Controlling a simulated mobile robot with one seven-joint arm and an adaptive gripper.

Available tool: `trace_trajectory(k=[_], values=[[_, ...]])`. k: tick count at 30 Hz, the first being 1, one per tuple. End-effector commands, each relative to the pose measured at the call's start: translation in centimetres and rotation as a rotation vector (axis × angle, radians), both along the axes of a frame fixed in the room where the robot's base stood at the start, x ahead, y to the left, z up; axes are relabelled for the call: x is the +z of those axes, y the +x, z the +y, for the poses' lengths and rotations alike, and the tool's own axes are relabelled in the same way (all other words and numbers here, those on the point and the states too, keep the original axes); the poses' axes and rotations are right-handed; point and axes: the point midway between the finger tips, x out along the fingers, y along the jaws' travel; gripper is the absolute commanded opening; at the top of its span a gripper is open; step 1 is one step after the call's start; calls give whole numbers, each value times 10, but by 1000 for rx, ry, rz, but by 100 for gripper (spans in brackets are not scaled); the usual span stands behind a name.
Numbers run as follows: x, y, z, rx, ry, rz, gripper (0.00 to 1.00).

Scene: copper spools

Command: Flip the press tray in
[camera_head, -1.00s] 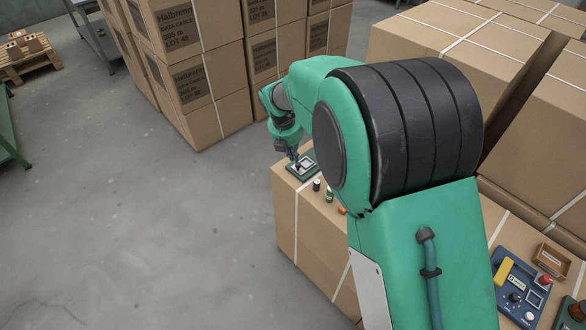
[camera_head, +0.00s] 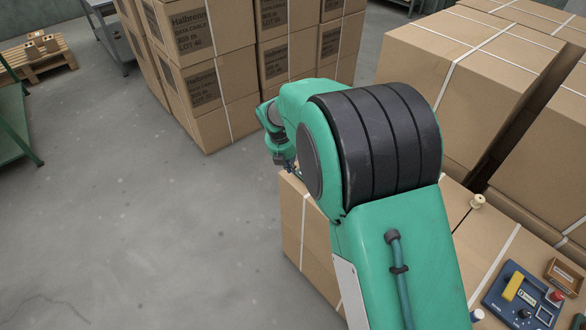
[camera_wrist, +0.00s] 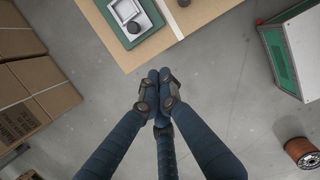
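The press tray appears to be the pale grey rectangular frame (camera_wrist: 135,14) on a green base (camera_wrist: 113,28), with a dark knob at its near corner, at the top of the wrist view. It sits on a carton top near the edge; its top is cut off by the picture. In the head view my arm hides it. My gripper (camera_wrist: 160,78) has its blue-grey fingers drawn together, with nothing visible between them. In the wrist view the fingertips are below the tray, just beyond the carton edge over the floor, apart from the tray. My gripper also shows in the head view (camera_head: 291,165), partly hidden.
A dark round piece (camera_wrist: 183,3) stands right of the tray. A copper spool (camera_wrist: 302,152) and a green-sided case (camera_wrist: 294,50) are at the right. Stacked cartons (camera_head: 205,80) stand behind. A blue control panel (camera_head: 520,298) and pale spool (camera_head: 478,201) are at right.

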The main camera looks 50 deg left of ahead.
Motion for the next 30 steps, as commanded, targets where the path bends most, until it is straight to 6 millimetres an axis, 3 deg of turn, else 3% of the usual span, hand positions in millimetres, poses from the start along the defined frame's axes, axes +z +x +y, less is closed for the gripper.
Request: trace_trajectory(k=[18,24,30], values=[[-90,22,3,-1,-2,1,0],[-91,46,7,-2,2,-1,0],[-90,59,9,-1,0,0,0]])
